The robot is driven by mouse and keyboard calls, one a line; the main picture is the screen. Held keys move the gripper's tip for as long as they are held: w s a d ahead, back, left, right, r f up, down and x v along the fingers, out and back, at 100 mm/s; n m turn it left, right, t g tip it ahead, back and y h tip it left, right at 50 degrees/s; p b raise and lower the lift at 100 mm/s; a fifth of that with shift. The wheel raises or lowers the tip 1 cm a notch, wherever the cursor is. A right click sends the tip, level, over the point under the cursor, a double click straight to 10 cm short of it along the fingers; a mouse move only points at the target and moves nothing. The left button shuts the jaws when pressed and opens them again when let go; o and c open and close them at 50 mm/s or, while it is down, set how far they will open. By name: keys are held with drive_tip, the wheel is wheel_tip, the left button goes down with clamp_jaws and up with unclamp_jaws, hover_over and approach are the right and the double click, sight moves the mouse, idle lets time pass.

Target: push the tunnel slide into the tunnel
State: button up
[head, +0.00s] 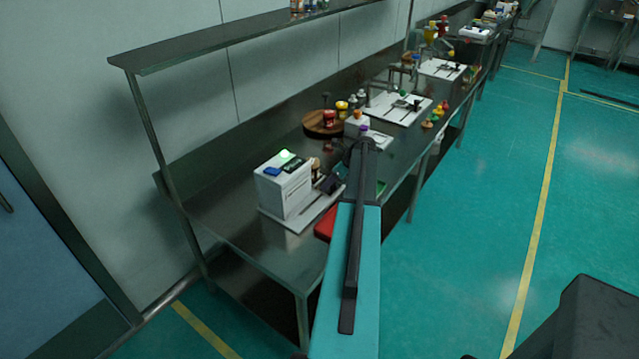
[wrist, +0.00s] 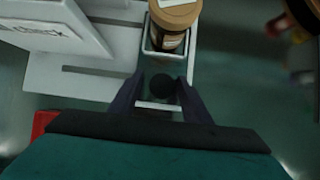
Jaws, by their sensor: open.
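The tunnel slide appears in the wrist view as a pale-rimmed square holder (wrist: 148,42) with a brown-lidded jar (wrist: 176,14) standing in it. A dark round knob (wrist: 162,85) lies on the near side of the holder, with a short white edge below it. My gripper (wrist: 160,91) is open, its two dark fingers on either side of the knob; contact cannot be told. A white machine (head: 285,192) stands on a pale base plate on the bench; its side with lettering (wrist: 50,28) is at upper left in the wrist view. I cannot make out the tunnel opening.
A red object (head: 325,226) lies by the bench's front edge, partly behind my arm. A round wooden tray (head: 313,125) with jars and other white stations stand farther along the steel bench (head: 225,207). The aisle floor is clear.

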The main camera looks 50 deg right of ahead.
drive_tip(key=shift+w+a+p, duration=0.1)
drive_tip(key=shift+a+p, duration=0.6)
drive_tip(key=shift+a, duration=6.05)
drive_tip(key=o, duration=1.2)
drive_tip(key=shift+r, duration=0.1)
drive_tip(key=p+v, duration=0.5)
drive_tip(key=v, duration=0.4)
